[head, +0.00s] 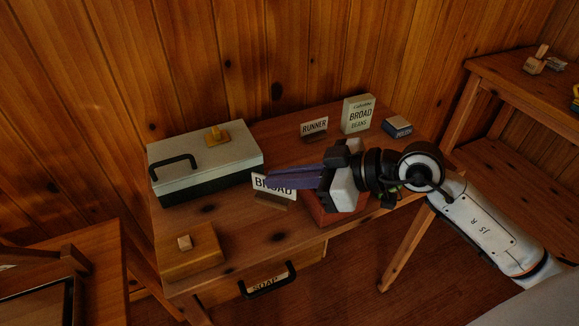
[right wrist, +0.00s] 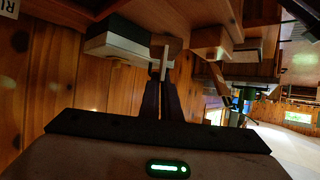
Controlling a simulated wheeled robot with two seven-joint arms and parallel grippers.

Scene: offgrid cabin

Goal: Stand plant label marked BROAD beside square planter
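The plant label marked BROAD (head: 262,184) is a white card on a wooden foot, upright near the front middle of the table. My right gripper (head: 272,177) reaches in from the right, its dark fingers across the card's upper part. In the right wrist view the gripper (right wrist: 164,82) has its fingers close together on the thin card (right wrist: 164,62), seen edge-on. Whether the foot touches the table cannot be told. A reddish box, apparently the square planter (head: 321,213), is just right of the label, largely hidden under my gripper. My left gripper is out of view.
A pale-lidded box (head: 205,155) with a black handle stands behind left. A RUNNER label (head: 314,127), a BROAD BEANS packet (head: 357,115) and a small blue box (head: 397,127) stand at the back right. A wooden box (head: 193,255) sits front left.

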